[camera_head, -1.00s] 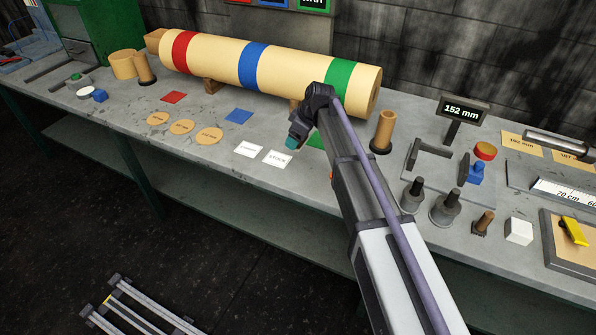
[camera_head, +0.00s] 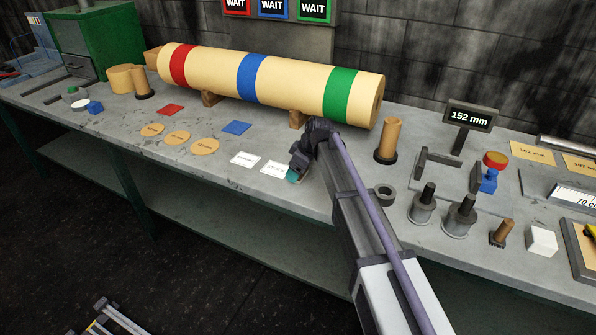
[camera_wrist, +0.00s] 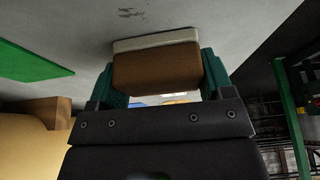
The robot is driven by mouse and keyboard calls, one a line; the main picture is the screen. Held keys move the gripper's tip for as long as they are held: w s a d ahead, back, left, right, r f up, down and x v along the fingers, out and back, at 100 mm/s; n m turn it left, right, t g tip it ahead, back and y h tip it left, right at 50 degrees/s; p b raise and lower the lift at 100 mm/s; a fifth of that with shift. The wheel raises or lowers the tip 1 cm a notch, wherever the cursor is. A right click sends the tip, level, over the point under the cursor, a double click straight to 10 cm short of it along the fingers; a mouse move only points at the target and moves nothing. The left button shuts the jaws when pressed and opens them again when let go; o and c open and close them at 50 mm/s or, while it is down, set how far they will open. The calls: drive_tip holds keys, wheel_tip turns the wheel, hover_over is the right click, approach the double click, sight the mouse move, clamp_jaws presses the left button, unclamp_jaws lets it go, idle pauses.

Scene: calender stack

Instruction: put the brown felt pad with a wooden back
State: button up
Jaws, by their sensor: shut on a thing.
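My gripper (camera_head: 294,174) is low over the bench, just right of the white "STOCK" card (camera_head: 275,168). In the wrist view its teal fingers (camera_wrist: 166,75) are shut on a block with a brown body and a pale layer, the felt pad (camera_wrist: 156,68). The pale layer faces the grey bench top. I cannot tell whether it touches the bench. In the head view the gripper and arm hide the pad.
A long cream roll (camera_head: 215,75) with red, blue and green bands lies behind. A green square (camera_wrist: 30,63) lies left in the wrist view. A grey ring (camera_head: 385,195), weights (camera_head: 459,217) and a white block (camera_head: 541,241) stand right of my arm.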

drive_tip(key=o, duration=1.1)
drive_tip(key=p+v, duration=1.1)
drive_tip(key=v, duration=0.1)
drive_tip(key=shift+s, duration=0.1)
drive_tip(key=s+d+m+h, duration=0.1)
drive_tip(key=s+d+m, duration=0.3)
drive_tip(key=s, duration=0.5)
drive_tip(key=s+d+m+g+h, duration=0.1)
drive_tip(key=s+d+m, duration=0.4)
drive_tip(key=s+d, duration=0.2)
drive_tip(key=s+d+f+m+h, duration=0.1)
drive_tip(key=s+d+m, duration=0.3)
drive_tip(key=s, duration=0.7)
drive_tip(key=d+h, duration=0.1)
drive_tip(key=d, duration=0.1)
drive_tip(key=shift+s+d+m+g, duration=0.3)
